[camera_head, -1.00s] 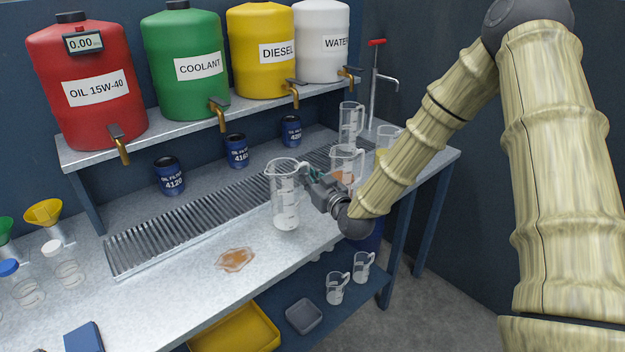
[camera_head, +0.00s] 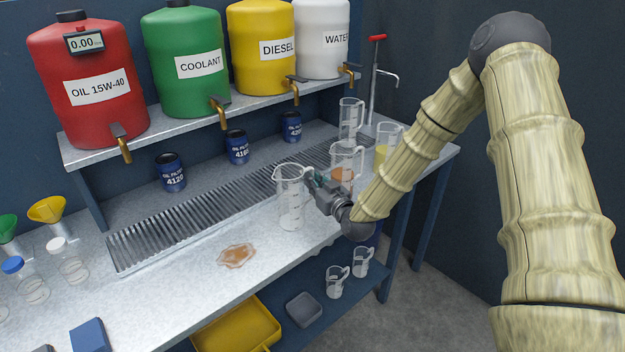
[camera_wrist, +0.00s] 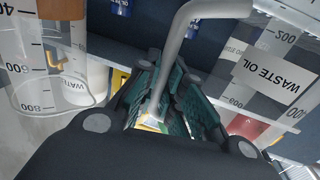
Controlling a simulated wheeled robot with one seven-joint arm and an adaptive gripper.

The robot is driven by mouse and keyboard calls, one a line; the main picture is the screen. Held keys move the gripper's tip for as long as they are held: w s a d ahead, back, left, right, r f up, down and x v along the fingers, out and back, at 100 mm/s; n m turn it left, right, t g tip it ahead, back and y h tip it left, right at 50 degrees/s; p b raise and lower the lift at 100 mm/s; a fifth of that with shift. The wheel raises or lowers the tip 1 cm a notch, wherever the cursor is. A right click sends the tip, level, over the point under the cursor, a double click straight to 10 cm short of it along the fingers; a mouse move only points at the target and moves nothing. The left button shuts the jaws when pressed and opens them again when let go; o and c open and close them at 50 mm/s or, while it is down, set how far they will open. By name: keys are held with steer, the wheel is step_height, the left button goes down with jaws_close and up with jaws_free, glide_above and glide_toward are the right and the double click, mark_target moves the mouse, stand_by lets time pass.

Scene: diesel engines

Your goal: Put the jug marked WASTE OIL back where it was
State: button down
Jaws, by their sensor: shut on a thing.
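The held jug (camera_head: 291,205) is clear, upright and looks empty, over the bench in front of the metal grate. In the wrist view the jug marked WASTE OIL (camera_wrist: 275,80) is at the right, its label upside down. Its grey handle (camera_wrist: 180,40) runs down between the fingers. My gripper (camera_head: 318,182) is shut on that handle, at the jug's right side; it also shows in the wrist view (camera_wrist: 165,115). The label is not readable in the head view. I cannot tell whether the jug's base touches the bench.
Close behind my gripper stand a jug with orange-brown liquid (camera_head: 343,174), a tall clear jug (camera_head: 350,118) and a jug with yellow liquid (camera_head: 382,155). A brown spill (camera_head: 237,255) lies left of the held jug. The metal grate (camera_head: 185,228) runs behind it.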

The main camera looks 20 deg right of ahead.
steer(key=shift+f, duration=0.15)
steer(key=c, duration=1.5)
jaws_free()
steer(key=shift+c, duration=0.2)
steer(key=shift+s, duration=0.1)
steer(key=s+d+b, duration=0.2)
steer(key=s+b, duration=0.1)
steer(key=s, duration=0.8)
steer(key=shift+s+r, duration=0.2)
steer(key=shift+s, duration=0.15)
